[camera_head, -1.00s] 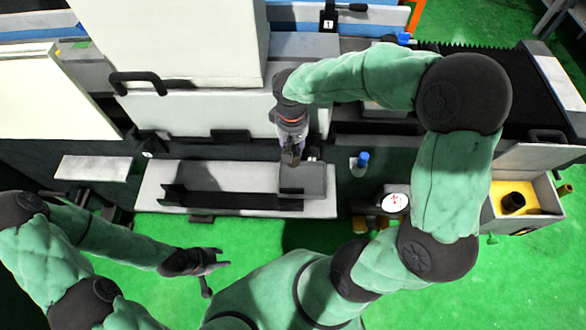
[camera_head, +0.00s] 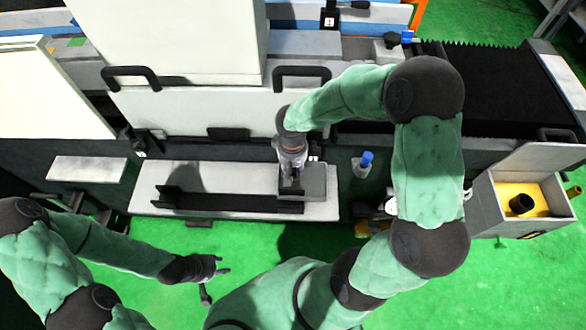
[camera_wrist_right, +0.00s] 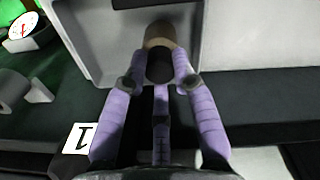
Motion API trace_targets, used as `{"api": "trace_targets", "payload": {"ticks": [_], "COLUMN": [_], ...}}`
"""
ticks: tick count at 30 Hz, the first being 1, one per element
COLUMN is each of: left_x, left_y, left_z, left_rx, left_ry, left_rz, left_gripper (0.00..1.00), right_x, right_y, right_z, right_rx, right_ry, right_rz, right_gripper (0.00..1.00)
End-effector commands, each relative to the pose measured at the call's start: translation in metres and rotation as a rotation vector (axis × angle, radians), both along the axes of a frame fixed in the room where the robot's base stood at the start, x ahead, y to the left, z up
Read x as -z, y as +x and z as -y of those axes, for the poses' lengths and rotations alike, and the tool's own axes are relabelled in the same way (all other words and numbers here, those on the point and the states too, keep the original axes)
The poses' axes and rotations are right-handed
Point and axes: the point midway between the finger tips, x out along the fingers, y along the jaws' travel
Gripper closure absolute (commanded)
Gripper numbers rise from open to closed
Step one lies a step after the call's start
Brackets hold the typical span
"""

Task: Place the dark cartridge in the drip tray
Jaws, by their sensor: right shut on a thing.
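My right gripper (camera_head: 291,184) points down into a grey, shallow, square tray (camera_head: 318,186), which looks like the drip tray, at the right end of the pale ledge. In the right wrist view, its fingers (camera_wrist_right: 160,84) are closed around a dark cylinder with a tan far end (camera_wrist_right: 159,38), apparently the dark cartridge, over the tray floor (camera_wrist_right: 112,42). I cannot tell whether it touches the floor. The fingers hide much of it, and it is hardly visible from the head. My left gripper (camera_head: 214,283) is empty at lower left, its fingers spread apart.
A grey box with a yellow inside (camera_head: 546,211) stands at right, holding another dark cylinder (camera_head: 521,204). A blue-capped part (camera_head: 365,160) stands right of the tray. A dark angled rail (camera_head: 225,203) lies along the ledge. A white cover with handles (camera_head: 210,105) rises behind.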

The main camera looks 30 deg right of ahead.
Motion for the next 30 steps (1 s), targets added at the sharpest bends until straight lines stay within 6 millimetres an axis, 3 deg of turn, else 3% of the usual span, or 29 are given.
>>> {"api": "trace_targets", "payload": {"ticks": [9, 10, 12, 24, 30], "left_x": [0.003, 0.002, 0.001, -0.002, -0.014], "left_y": [0.000, 0.000, 0.000, 0.000, 0.000], "left_z": [0.000, 0.000, 0.000, 0.000, 0.000], "left_rx": [0.000, 0.000, 0.000, 0.000, 0.000], "left_ry": [0.000, 0.000, 0.000, 0.000, 0.000], "left_rz": [0.000, 0.000, 0.000, 0.000, 0.000], "left_gripper": [0.60, 0.60, 0.60, 0.60, 0.60], "right_x": [0.002, 0.001, 0.001, -0.002, -0.032], "right_y": [0.001, 0.001, 0.001, 0.001, 0.001], "right_z": [0.000, 0.000, 0.000, 0.000, 0.000], "right_rx": [0.000, 0.000, 0.000, 0.000, 0.000], "right_ry": [0.000, 0.000, 0.000, 0.000, -0.001], "right_rz": [0.002, 0.002, 0.002, 0.002, 0.006], "right_gripper": [1.00, 0.64, 0.49, 0.49, 0.49]}}
